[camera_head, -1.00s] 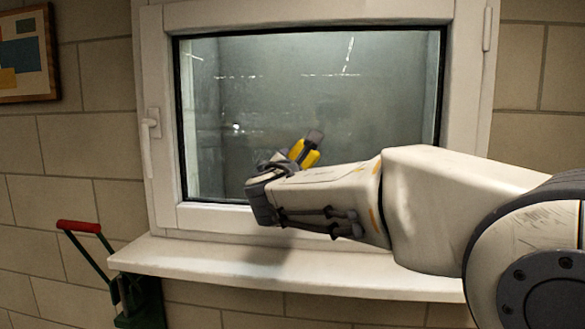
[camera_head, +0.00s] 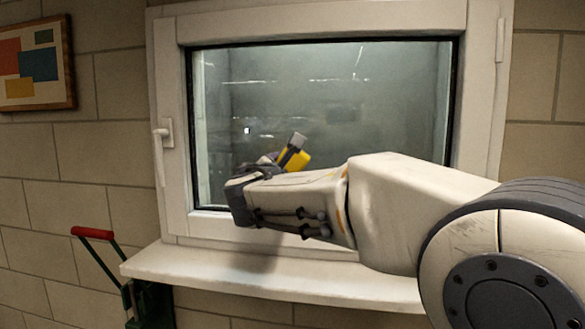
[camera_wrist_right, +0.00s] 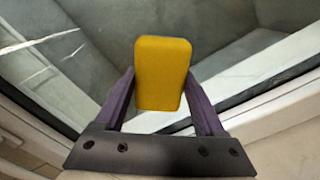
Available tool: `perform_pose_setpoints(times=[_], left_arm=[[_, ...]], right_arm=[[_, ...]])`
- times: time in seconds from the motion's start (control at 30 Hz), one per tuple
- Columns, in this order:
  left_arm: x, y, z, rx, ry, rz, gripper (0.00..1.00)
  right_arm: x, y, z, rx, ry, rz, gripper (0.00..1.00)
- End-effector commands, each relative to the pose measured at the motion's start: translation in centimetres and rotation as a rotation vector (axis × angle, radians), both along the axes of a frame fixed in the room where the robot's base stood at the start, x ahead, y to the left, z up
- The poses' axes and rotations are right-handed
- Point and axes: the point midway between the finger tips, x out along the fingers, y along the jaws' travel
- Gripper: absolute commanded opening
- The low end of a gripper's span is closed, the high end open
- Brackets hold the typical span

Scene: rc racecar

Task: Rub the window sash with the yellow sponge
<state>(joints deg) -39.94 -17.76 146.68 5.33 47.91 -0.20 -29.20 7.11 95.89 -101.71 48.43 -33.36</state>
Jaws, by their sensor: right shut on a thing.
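The yellow sponge (camera_head: 300,158) is held in my right gripper (camera_head: 290,155), in front of the lower middle of the window glass in the head view. In the right wrist view the sponge (camera_wrist_right: 161,73) stands out between the two fingers of the right gripper (camera_wrist_right: 160,98), which is shut on it. The white window sash (camera_head: 176,60) frames the dark glass, and its lower rail is partly hidden behind my right arm. Whether the sponge touches the glass or sash cannot be told. My left gripper is not in view.
A white sill (camera_head: 220,272) juts out below the window. The window handle (camera_head: 161,150) is on the sash's left side. A green thing with a red grip (camera_head: 92,233) stands at lower left. A framed picture (camera_head: 38,65) hangs on the block wall.

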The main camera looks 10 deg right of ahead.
Motion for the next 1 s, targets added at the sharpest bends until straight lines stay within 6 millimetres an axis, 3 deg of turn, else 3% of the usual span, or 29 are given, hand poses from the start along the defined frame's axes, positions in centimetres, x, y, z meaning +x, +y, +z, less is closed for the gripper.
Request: perform_pose_setpoints(times=[0.3, 1.0], left_arm=[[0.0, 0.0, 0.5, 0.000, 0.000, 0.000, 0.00], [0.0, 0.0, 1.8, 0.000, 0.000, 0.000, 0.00]], right_arm=[[0.9, 2.7, 0.1, -0.001, 0.000, 0.001, 0.27], [2.6, 7.0, 0.0, -0.001, 0.000, 0.001, 0.27]])
